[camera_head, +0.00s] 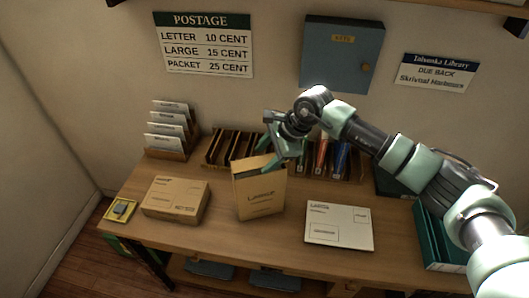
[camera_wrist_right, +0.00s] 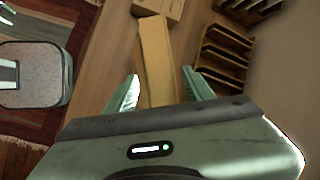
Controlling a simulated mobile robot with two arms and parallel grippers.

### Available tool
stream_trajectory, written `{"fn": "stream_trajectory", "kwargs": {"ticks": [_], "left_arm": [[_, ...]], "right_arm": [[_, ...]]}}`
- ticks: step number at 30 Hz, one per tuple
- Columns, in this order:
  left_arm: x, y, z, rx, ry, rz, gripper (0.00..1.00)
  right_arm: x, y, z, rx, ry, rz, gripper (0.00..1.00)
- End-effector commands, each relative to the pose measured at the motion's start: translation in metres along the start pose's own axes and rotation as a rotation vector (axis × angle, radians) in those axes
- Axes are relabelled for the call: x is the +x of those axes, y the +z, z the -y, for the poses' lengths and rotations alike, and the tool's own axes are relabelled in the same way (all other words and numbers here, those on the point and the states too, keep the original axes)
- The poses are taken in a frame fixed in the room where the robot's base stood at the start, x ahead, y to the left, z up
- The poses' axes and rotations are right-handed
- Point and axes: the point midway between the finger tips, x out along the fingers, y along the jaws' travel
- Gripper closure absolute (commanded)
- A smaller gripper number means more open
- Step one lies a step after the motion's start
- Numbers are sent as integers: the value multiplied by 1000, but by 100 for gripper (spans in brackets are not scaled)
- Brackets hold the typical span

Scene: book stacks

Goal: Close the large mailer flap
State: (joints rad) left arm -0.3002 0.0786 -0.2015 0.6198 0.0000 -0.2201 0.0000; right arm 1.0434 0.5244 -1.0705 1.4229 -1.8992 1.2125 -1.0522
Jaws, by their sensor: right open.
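A brown mailer (camera_head: 260,195) stands upright near the middle of the table, its printed face toward me. I take it as the large mailer. Its upper edge (camera_head: 250,163) is partly covered by my right gripper, and I cannot tell how the flap lies. My right gripper (camera_head: 282,162) is open at the mailer's top. In the right wrist view the mailer shows as a tan strip (camera_wrist_right: 156,55) running between the two open fingers (camera_wrist_right: 163,90). I cannot tell whether a finger touches it.
A brown packet box (camera_head: 175,199) lies to the left and a pale flat envelope (camera_head: 339,226) to the right. Wooden sorting slots (camera_head: 228,150) and a letter rack (camera_head: 168,135) stand behind. A green tray (camera_head: 437,235) is at the right end. Bare tabletop (camera_head: 225,232) shows in front.

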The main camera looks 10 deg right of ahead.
Motion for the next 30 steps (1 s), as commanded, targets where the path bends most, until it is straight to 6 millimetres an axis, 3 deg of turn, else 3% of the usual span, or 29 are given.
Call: {"fn": "stream_trajectory", "kwargs": {"ticks": [10, 15, 16, 23, 30], "left_arm": [[-2, -1, 0, 0, 0, -1, 64], [-2, -1, 0, 0, 0, -1, 64], [-2, -1, 0, -1, -1, -1, 64], [5, 0, 1, -1, -1, -1, 64], [38, 3, 1, -2, -2, -1, 64]], "right_arm": [[6, 0, 0, 0, 0, 0, 50], [6, 0, 0, 0, 0, 1, 97], [6, 0, 0, 0, 0, 1, 100], [8, -1, -2, -6, -14, 0, 100], [14, -4, -11, -39, -92, 1, 100]]}}
